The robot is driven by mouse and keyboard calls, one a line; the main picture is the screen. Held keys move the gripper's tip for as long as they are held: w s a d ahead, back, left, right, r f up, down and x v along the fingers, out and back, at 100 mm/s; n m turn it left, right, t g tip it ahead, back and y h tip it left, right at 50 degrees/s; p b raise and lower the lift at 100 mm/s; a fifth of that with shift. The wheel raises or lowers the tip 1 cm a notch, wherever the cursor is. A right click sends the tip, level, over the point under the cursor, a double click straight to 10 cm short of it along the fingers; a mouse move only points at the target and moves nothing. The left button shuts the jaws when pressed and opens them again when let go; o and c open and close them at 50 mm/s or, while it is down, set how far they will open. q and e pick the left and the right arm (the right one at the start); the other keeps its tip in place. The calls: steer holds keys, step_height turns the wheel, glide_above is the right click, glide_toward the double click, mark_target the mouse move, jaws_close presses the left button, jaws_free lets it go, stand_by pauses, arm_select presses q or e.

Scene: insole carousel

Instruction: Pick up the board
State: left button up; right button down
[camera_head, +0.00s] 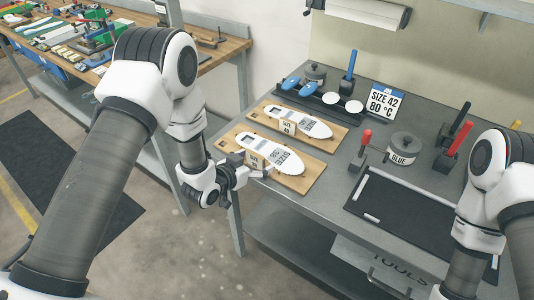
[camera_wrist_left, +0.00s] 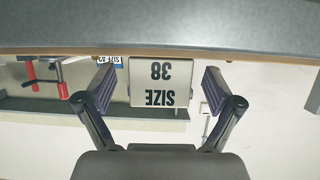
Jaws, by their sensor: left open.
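Two wooden boards lie side by side on the grey table, each carrying a white insole and a small upright block. The near board (camera_head: 306,184) is closest to the table's front left edge; the far board (camera_head: 326,146) lies behind it. My left gripper (camera_head: 262,172) is open at the near board's front edge. In the left wrist view, a block marked SIZE 38 (camera_wrist_left: 160,82) appears upside down between the spread fingers, with gaps on both sides. The board's tan edge (camera_wrist_left: 240,55) shows beyond it. My right gripper is out of view; only its arm shows.
Behind the boards stand a black rack (camera_head: 315,98) with blue-handled tools and a SIZE 42 80 °C sign (camera_head: 385,101). A glue pot (camera_head: 404,148), a red-handled tool (camera_head: 362,145) and a black mat (camera_head: 400,215) lie to the right. A cluttered workbench (camera_head: 215,52) stands at left.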

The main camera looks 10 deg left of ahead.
arm_select(q)
steer(key=shift+f, duration=0.1)
steer(key=c, duration=1.4)
steer(key=shift+w+r, duration=0.1)
steer(key=shift+r, duration=0.1)
